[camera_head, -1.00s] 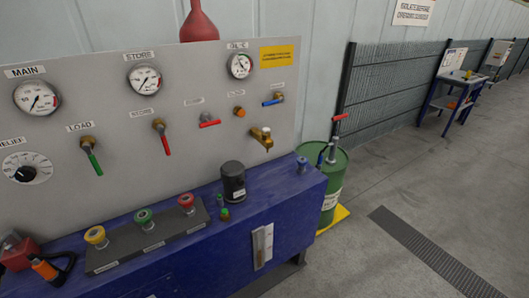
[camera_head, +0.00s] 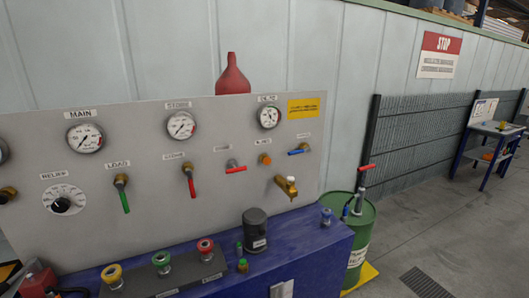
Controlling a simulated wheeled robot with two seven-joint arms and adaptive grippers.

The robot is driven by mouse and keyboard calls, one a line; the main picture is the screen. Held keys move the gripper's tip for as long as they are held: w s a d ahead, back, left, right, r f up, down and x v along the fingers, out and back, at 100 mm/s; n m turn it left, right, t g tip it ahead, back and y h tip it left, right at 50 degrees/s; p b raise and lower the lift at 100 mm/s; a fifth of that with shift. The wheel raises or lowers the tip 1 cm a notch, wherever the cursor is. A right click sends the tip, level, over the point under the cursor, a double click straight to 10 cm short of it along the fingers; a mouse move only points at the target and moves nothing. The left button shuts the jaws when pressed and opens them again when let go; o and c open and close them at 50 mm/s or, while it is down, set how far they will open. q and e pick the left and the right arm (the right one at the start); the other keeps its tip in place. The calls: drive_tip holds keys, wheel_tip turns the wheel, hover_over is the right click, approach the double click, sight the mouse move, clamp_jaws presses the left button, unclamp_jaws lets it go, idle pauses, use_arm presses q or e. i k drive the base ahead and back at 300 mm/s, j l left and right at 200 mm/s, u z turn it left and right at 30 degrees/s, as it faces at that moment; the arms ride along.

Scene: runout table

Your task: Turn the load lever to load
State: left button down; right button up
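The load lever (camera_head: 123,194) has a green handle on a brass valve under the LOAD label, on the grey panel (camera_head: 290,230) at the left of the head view. Its handle hangs almost straight down, tilted slightly right at the bottom. A red-handled lever (camera_head: 190,181) under the STORE label hangs down to its right. Neither of my grippers shows in the head view.
A blue bench (camera_head: 320,258) in front of the panel carries yellow, green and red knobs (camera_head: 162,262) and a dark canister (camera_head: 255,232). The relief dial (camera_head: 64,200) is left of the lever. A green drum (camera_head: 358,240) stands right of the bench.

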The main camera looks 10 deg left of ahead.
sight(119, 184)
drive_tip(key=u, duration=1.45)
